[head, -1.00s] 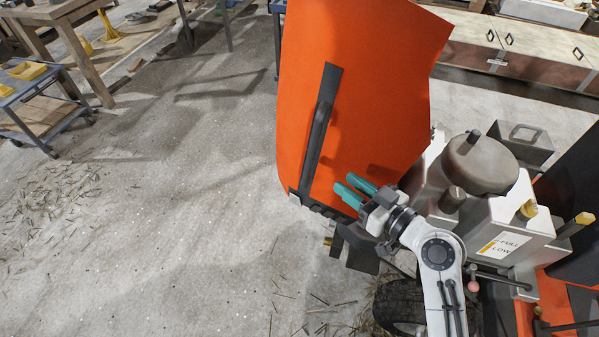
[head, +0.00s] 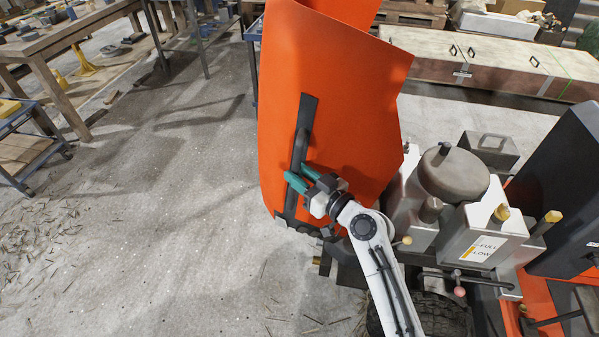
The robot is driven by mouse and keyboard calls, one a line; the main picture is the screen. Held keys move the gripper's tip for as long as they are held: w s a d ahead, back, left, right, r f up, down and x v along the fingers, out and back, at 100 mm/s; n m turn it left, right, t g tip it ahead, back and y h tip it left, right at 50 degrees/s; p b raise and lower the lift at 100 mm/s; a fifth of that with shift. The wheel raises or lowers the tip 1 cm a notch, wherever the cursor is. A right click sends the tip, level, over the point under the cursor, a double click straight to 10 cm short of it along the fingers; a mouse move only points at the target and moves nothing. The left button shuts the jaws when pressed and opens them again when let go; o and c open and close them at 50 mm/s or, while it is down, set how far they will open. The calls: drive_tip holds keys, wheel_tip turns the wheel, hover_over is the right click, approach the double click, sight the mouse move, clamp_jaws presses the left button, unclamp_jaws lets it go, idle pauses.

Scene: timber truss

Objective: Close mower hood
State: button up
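The orange mower hood (head: 340,110) stands raised and tilted up in the head view, its lower edge near the mower's front. A black strip (head: 307,115) runs up its face. The mower's engine (head: 455,185) is exposed to the right of the hood. My gripper (head: 295,177) is in front of the hood's lower part, with its teal fingers spread at the black strip. The strip passes behind or between the fingers; I cannot tell whether they touch it.
A black wheel (head: 440,315) sits below the engine. A wooden workbench (head: 60,45) and a cart (head: 30,145) stand at the left. Long cabinets (head: 490,65) are at the back right. The concrete floor (head: 165,220) left of the hood is open, with scattered straw.

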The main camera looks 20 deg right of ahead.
drive_tip(key=shift+w, duration=0.1)
drive_tip(key=shift+c, duration=0.3)
clamp_jaws()
